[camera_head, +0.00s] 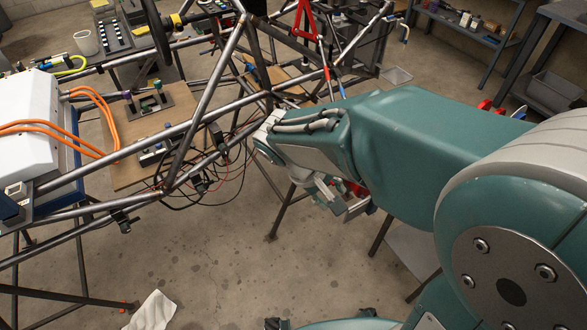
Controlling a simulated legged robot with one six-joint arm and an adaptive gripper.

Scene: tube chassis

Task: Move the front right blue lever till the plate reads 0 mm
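I cannot clearly pick out the front right blue lever or a plate with a mm reading. A thin blue part (330,82) shows beside a red triangular arm (306,20) on the right part of the tube chassis (205,90). My gripper (345,205) hangs under the wrist, right of the chassis tubes, over the floor. Its fingers are small and partly hidden by my arm, so I cannot tell whether they are open or shut. A small red part (353,188) shows just behind it; what it belongs to is unclear.
A brown board (125,125) with small fixtures lies in the chassis, beside a white box (30,125) with orange cables. Loose black and red wires (225,160) hang near my wrist. A white cloth (153,312) lies on open floor. Shelves (475,35) stand at the back right.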

